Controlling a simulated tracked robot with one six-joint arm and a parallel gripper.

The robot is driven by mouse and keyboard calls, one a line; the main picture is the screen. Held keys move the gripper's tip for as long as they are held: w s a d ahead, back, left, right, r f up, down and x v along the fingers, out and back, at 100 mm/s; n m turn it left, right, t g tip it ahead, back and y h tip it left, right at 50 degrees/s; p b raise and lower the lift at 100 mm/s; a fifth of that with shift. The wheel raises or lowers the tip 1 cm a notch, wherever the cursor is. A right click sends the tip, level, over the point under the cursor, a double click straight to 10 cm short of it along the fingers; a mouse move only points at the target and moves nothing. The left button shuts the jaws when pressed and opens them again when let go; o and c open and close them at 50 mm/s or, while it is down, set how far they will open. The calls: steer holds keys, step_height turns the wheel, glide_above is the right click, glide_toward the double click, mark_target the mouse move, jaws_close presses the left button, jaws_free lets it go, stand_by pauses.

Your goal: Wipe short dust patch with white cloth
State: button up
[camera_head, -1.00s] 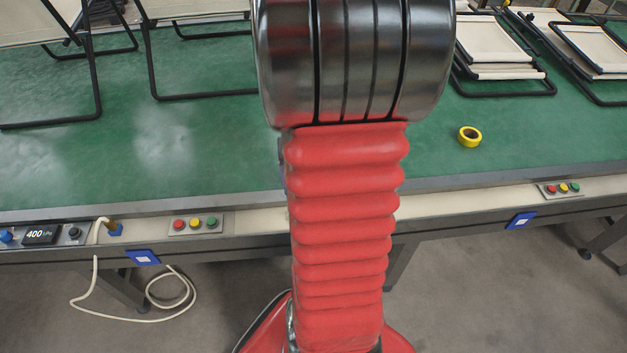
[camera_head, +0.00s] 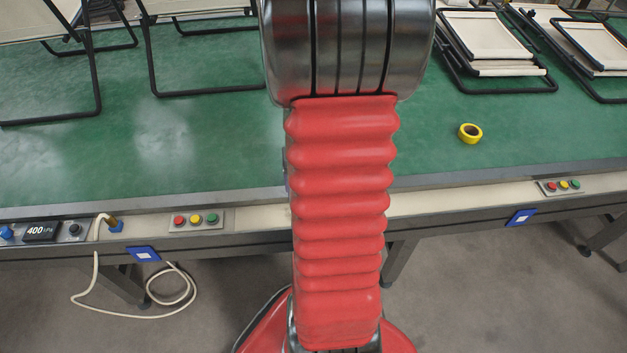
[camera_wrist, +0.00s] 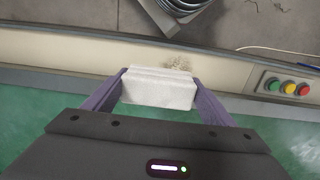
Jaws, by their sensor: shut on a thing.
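My gripper (camera_wrist: 158,92) shows in the wrist view, its two purple fingers shut on a folded white cloth (camera_wrist: 158,90). The cloth is held between the fingertips, over the pale front edge strip of the workbench. A small speckled dust patch (camera_wrist: 178,62) lies on that pale strip, just beyond the cloth's upper right side. The cloth may cover part of it. Whether the cloth touches the strip I cannot tell. In the head view my own arm hides the gripper, the cloth and the dust patch.
The green bench top (camera_head: 220,150) holds a yellow tape roll (camera_head: 470,133), folded loungers (camera_head: 490,45) at right and standing frames at left. Red, yellow and green buttons (camera_head: 196,219) sit on the front strip, also close by in the wrist view (camera_wrist: 287,87). A pale hose (camera_head: 150,300) hangs at left.

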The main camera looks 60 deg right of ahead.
steer(key=shift+f, duration=0.65)
steer(key=w+a+r+n, duration=0.25)
steer(key=w+a, duration=0.25)
steer(key=w, duration=0.4)
steer(key=w+a+r+n, duration=0.1)
steer(key=w+a+n, duration=0.3)
steer(key=w, duration=0.5)
steer(key=w+a+r+n, duration=0.1)
steer(key=w+a+r, duration=0.1)
steer(key=w+a, duration=0.4)
steer(key=w+a+r+n, duration=0.2)
steer(key=w+a, duration=0.4)
steer(key=a, duration=0.8)
steer(key=shift+a, duration=0.3)
